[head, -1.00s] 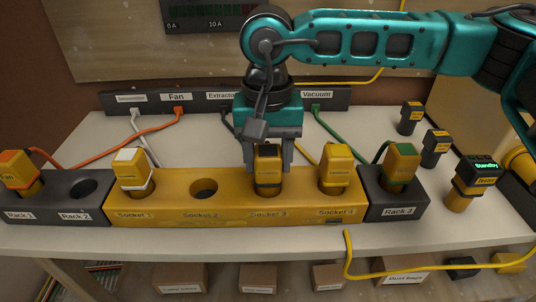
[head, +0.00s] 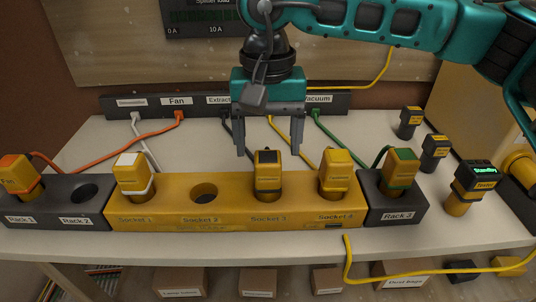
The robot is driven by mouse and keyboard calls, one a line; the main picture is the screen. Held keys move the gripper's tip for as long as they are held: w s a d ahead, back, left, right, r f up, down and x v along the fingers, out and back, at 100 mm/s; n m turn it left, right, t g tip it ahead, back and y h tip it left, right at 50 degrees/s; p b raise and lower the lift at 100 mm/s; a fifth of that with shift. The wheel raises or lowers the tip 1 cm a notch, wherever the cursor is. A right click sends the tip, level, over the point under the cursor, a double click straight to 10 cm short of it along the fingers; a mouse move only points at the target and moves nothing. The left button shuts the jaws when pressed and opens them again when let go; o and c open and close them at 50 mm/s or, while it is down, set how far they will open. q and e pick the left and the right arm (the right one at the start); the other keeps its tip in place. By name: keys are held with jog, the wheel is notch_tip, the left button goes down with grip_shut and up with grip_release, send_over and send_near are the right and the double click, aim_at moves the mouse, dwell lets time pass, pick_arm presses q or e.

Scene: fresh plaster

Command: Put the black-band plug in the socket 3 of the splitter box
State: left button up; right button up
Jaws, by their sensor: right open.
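The black-band plug (head: 268,171), yellow with a dark top and a dark band, stands upright in socket 3 of the yellow splitter box (head: 166,214). My right gripper (head: 269,150) is open and empty, its fingers above and behind the plug and apart from it. A white-topped plug (head: 132,174) is in socket 1. A yellow plug (head: 335,171) is in socket 4. Socket 2 (head: 204,193) is an empty round hole. My left gripper is not in view.
A dark rack at left holds an orange-topped plug (head: 17,175) and an empty hole (head: 83,194). Rack 3 (head: 398,211) at right holds a green-topped plug (head: 401,168). A tester (head: 471,187) reading Standby and two dark plugs stand further right. Coloured cables cross the table behind the box.

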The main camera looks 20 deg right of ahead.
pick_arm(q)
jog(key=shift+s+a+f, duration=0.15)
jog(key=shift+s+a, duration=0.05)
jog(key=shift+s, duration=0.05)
pick_arm(e)
notch_tip(320, 180, up, 7)
jog(key=shift+r, duration=0.2)
jog(key=shift+s, duration=0.1)
